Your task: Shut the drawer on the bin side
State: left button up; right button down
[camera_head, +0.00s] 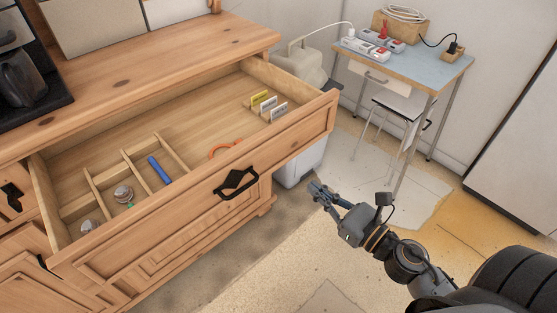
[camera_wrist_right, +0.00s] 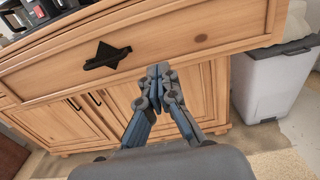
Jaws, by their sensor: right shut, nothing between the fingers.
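The wooden drawer (camera_head: 210,185) on the bin side stands pulled far out of the dresser, with a black handle (camera_head: 237,184) on its front. In the right wrist view its front (camera_wrist_right: 175,42) faces me, with the handle (camera_wrist_right: 107,55) left of the fingertips. My right gripper (camera_head: 316,190) is shut and empty, in front of and right of the drawer front. In the right wrist view its fingertips (camera_wrist_right: 159,75) overlap the drawer's lower edge; I cannot tell whether they touch. My left gripper is not in view.
The drawer holds a blue cylinder (camera_head: 159,170), an orange item (camera_head: 224,147) and upright cards (camera_head: 268,106). The white bin (camera_head: 300,168) stands right of the dresser (camera_head: 200,52). A small blue-topped table (camera_head: 420,66) stands behind. Floor before the dresser is clear.

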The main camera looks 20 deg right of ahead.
aim_at(272, 154)
jog(key=p+x, duration=0.4)
jog(key=x, duration=0.7)
jog(key=shift+w+p, duration=0.25)
jog(key=shift+p, duration=0.05)
jog(key=shift+w+a, duration=0.2)
jog(key=shift+w, duration=0.25)
